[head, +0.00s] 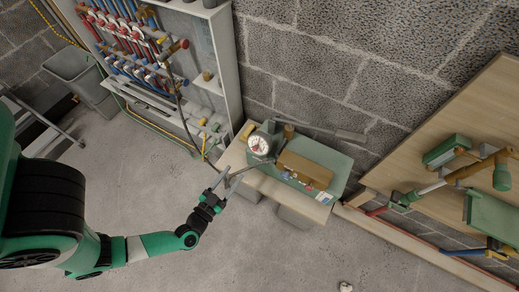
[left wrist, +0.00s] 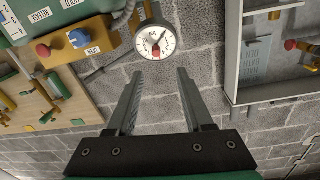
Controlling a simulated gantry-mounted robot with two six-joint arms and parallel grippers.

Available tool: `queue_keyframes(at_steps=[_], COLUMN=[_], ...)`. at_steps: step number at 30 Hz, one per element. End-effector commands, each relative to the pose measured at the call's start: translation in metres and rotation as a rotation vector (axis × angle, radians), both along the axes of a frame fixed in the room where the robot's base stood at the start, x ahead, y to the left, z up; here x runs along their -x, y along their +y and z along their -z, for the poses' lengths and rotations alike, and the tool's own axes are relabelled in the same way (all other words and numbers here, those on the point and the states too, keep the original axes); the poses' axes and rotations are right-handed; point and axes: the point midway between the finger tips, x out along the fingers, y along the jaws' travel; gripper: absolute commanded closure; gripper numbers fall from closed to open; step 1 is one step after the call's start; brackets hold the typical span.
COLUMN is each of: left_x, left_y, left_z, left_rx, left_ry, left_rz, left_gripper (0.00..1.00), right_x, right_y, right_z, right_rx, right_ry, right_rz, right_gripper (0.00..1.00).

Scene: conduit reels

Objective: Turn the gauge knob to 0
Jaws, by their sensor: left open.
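A round white-faced gauge (head: 259,144) with a dark needle and a small red mark stands on the bench; it also shows in the left wrist view (left wrist: 155,41), just beyond my fingertips. Beside it there, a tan control box (left wrist: 98,36) carries a blue knob (left wrist: 79,39) and a red button (left wrist: 43,50). I cannot tell where the knob points on its scale. My left gripper (head: 228,180) is open and empty in front of the bench, apart from the gauge and the knob; its two fingers also show in the left wrist view (left wrist: 160,76). My right gripper is not in view.
The bench (head: 245,189) stands against a grey block wall (head: 345,50). A rack of red and blue parts (head: 125,40) is at the upper left, near a grey bin (head: 80,72). A wooden board (head: 440,130) with pipes and valves is at right. Open floor (head: 140,180) lies in front.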

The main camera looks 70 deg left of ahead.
Motion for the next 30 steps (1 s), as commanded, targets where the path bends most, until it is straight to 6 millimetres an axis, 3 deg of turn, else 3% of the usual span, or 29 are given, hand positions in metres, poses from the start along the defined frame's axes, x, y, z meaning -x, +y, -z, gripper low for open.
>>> queue_keyframes(at_steps=[11,15,21,30], left_x=[-0.025,-0.058,-0.088,-0.098], left_y=[0.020,0.040,0.059,0.064], left_z=[0.004,0.004,0.002,0.000], left_rx=[-0.002,-0.003,-0.001,0.001], left_ry=[-0.004,-0.009,-0.005,-0.003], left_rz=[-0.011,-0.006,-0.001,0.002], left_gripper=[0.48,0.48,0.48,0.48], right_x=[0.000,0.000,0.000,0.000], right_y=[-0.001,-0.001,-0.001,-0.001], right_z=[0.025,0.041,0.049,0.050], right_rx=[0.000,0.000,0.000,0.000], right_ry=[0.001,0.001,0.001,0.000], right_rz=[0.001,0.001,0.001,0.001], right_gripper=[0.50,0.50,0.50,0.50])
